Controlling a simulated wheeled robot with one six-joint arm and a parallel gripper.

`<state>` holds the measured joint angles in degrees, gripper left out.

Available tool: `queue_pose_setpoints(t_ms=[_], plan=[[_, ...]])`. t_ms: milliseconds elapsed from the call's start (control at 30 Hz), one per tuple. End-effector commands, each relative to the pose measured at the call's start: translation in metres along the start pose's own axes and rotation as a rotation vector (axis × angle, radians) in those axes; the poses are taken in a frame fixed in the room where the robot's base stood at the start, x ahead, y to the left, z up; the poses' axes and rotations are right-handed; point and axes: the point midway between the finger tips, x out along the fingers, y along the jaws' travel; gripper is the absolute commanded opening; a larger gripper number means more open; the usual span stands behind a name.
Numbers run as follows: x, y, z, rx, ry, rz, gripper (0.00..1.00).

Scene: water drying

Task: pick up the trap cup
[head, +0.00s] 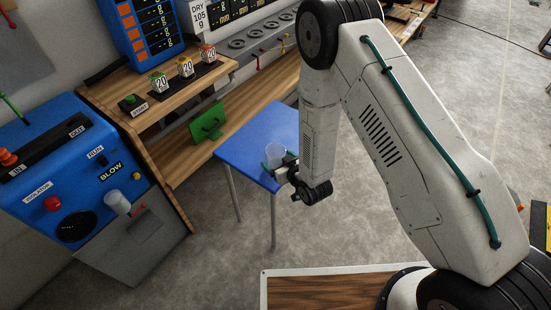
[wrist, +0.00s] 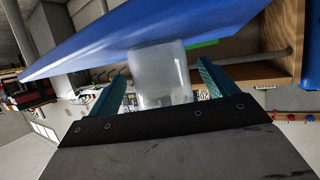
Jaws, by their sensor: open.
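The trap cup (head: 276,152) is a translucent, whitish cup near the front corner of a blue table (head: 240,140). In the wrist view the cup (wrist: 160,80) appears between the two teal fingers of my gripper (wrist: 160,88). The fingers stand apart on either side of it, with a visible gap at each side. In the head view my gripper (head: 277,163) is at the cup, and part of the cup's lower side is hidden by it. The cup's contents cannot be made out.
A blue machine (head: 75,170) with knobs and labels stands at the left. A wooden bench (head: 150,110) behind the table holds several small numbered blocks. Bare floor lies in front of the table.

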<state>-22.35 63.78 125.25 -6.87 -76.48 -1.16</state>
Motion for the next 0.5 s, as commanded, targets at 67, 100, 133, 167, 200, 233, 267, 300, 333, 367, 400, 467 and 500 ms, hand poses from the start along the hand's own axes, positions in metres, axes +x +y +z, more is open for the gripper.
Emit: queue_pose_setpoints(t_ms=[67,100,133,167,200,233,267,300,333,367,400,467,500], plan=[[0.012,0.0,0.0,0.0,0.001,0.0,0.85],[0.017,0.0,0.001,0.0,0.0,0.001,0.85],[0.02,0.0,0.0,0.0,0.0,0.001,0.85],[0.022,0.0,0.001,0.0,0.0,0.001,0.85],[0.024,0.0,0.0,0.0,0.0,0.001,0.85],[0.025,0.0,0.0,0.0,0.0,0.001,0.85],[0.025,0.0,0.0,0.0,0.0,0.001,0.85],[0.025,0.0,0.0,0.0,0.0,0.001,0.85],[0.025,0.0,0.0,0.0,0.0,0.001,0.85],[0.025,0.0,0.0,0.0,0.0,0.001,0.85],[0.025,0.0,0.0,0.0,0.0,0.001,0.85],[0.025,0.0,0.0,0.0,0.0,0.001,0.76],[0.025,0.0,0.0,0.0,0.0,0.001,0.65]])
